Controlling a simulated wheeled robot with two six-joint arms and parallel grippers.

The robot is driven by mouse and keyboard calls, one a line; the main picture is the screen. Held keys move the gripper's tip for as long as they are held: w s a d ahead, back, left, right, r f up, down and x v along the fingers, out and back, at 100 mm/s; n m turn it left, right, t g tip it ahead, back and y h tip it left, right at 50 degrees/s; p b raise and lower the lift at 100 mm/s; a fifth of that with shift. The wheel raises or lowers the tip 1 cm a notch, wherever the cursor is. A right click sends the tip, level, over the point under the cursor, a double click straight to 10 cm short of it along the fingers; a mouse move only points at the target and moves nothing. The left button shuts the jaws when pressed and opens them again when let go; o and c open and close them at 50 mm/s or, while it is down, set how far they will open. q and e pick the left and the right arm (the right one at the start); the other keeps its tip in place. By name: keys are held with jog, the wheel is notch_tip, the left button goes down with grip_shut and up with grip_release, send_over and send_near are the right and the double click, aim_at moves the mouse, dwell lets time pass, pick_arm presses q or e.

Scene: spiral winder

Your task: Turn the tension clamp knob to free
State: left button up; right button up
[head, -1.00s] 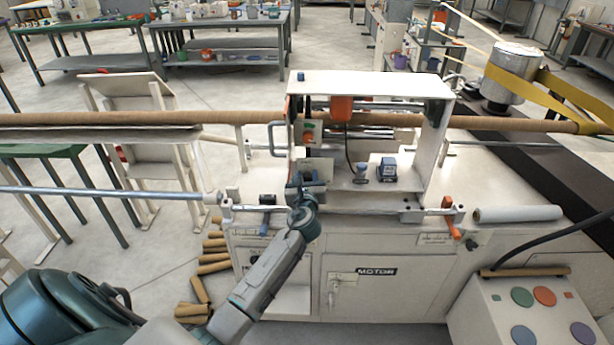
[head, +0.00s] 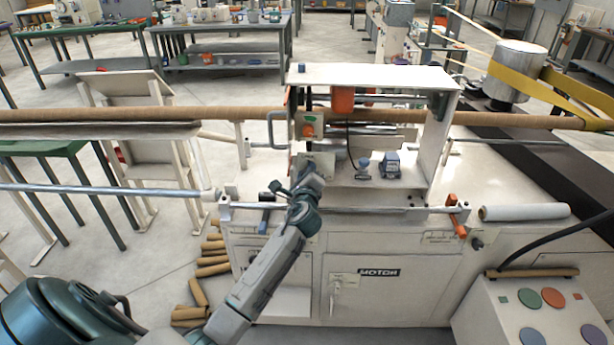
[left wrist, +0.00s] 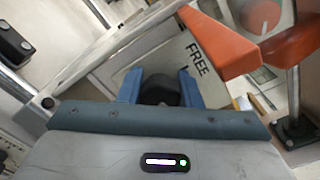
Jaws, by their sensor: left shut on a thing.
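The tension clamp knob (left wrist: 160,91) is a dark, rounded knob in the left wrist view, in front of a pale plate marked FREE (left wrist: 198,60). My left gripper (left wrist: 160,82) is shut on it, with one blue finger on each side. The hand hides the knob's lower part, and I cannot tell which mark it points to. In the head view, my left gripper (head: 308,174) is at the front of the white winder frame, just below a small pale plate (head: 320,158), and hides the knob there. My right gripper is in neither view.
An orange part (left wrist: 222,48) is close beside the right finger in the wrist view. The long brown tube (head: 220,115) runs behind my gripper. A steel rod (head: 110,190) and an orange-handled lever (head: 457,226) are along the machine's front.

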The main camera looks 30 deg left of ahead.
pick_arm(q)
jog(key=n+b, duration=0.1)
jog(key=n, duration=0.1)
jog(key=n+b, duration=0.3)
jog(key=n, duration=0.1)
jog(key=shift+f, duration=0.35)
jog(key=n+b, duration=0.3)
jog(key=n, duration=0.1)
jog(key=shift+f+n+b, duration=0.1)
jog(key=shift+n+b, duration=0.7)
jog(key=shift+n, duration=0.4)
jog(key=shift+n+b, duration=0.5)
jog(key=shift+n, duration=0.8)
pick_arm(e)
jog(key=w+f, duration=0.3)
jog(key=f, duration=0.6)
pick_arm(q)
jog(key=o, duration=1)
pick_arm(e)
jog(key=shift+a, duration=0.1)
